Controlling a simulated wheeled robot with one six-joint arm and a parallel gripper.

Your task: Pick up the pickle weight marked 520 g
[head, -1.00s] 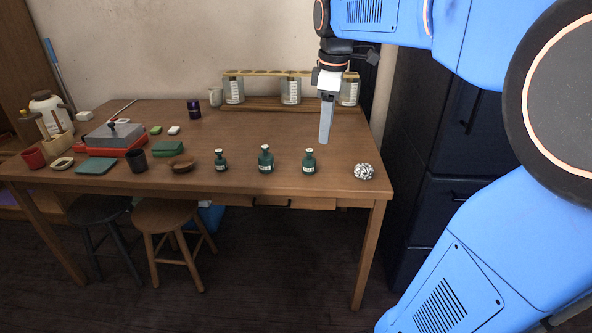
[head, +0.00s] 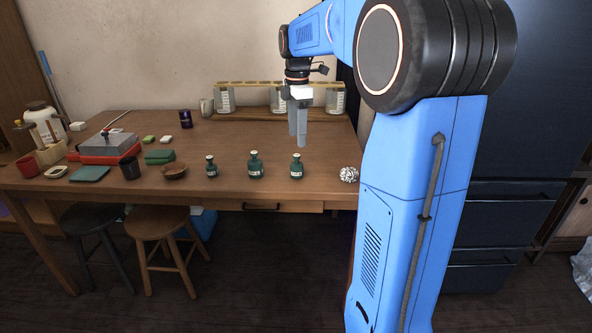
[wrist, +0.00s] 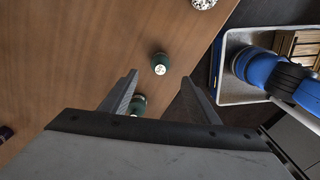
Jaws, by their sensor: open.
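Three dark green bottle-shaped weights with pale labels stand upright in a row near the table's front edge. In the head view they are a small left one (head: 211,168), a larger middle one (head: 255,168) and a right one (head: 297,169). The labels are too small to read, so I cannot tell which is marked 520 g. My gripper (head: 298,141) is open and empty, pointing down, above and apart from the right weight. In the wrist view, a green weight (wrist: 160,65) lies between my fingertips (wrist: 160,77) in the picture; another (wrist: 138,102) is partly behind the left finger.
A black-and-white ball (head: 349,174) sits right of the weights on the wooden table (head: 240,138). A wooden bowl (head: 174,171) and dark cup (head: 130,169) stand left. A rack with glass jars (head: 278,98) stands behind. Stools (head: 158,222) are in front.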

